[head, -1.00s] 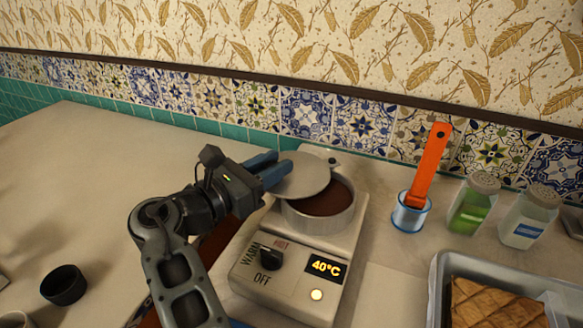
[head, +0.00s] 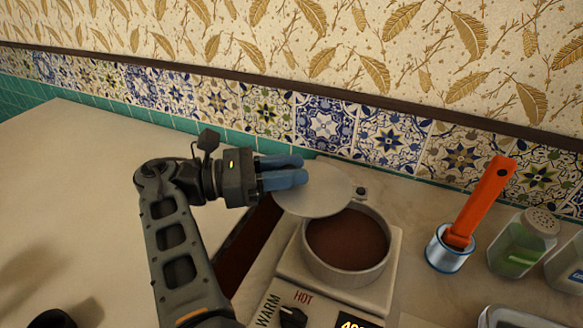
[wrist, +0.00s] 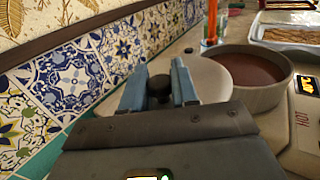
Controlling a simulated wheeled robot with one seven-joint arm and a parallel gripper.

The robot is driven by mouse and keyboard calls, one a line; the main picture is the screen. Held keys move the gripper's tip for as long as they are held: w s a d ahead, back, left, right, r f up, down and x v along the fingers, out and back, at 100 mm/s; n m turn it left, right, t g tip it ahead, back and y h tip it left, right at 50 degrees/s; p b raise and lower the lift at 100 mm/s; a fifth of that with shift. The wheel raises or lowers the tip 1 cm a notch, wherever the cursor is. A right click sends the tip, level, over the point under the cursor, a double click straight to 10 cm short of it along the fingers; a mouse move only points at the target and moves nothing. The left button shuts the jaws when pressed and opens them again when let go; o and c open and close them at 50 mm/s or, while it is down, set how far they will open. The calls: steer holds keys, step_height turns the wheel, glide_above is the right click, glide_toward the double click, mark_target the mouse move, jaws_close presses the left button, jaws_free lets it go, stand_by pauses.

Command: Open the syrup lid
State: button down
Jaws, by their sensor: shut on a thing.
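The syrup pot (head: 345,275) is a round metal pot with dark brown syrup inside, set on the warmer. Its round grey lid (head: 320,195) is off to the pot's left and back side, overlapping the rim in the head view, and most of the opening is uncovered. My gripper (head: 303,168) has its blue fingers at the lid's left side. In the wrist view the fingers (wrist: 159,88) are shut on the lid's dark knob (wrist: 159,86). The lid (wrist: 207,78) and pot (wrist: 262,98) also show there. Whether the lid touches the rim is unclear.
The warmer has a black dial (head: 292,317) at its front. Right of it stand a metal cup (head: 449,250) with an orange-handled tool (head: 480,203) and a green-filled shaker (head: 521,250). The tiled wall (head: 325,120) is close behind. The counter (head: 90,200) at left is mostly clear.

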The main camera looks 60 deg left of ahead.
steer(key=shift+d+f, duration=0.1)
steer(key=shift+f, duration=0.05)
steer(key=c, duration=0.9)
jaws_free()
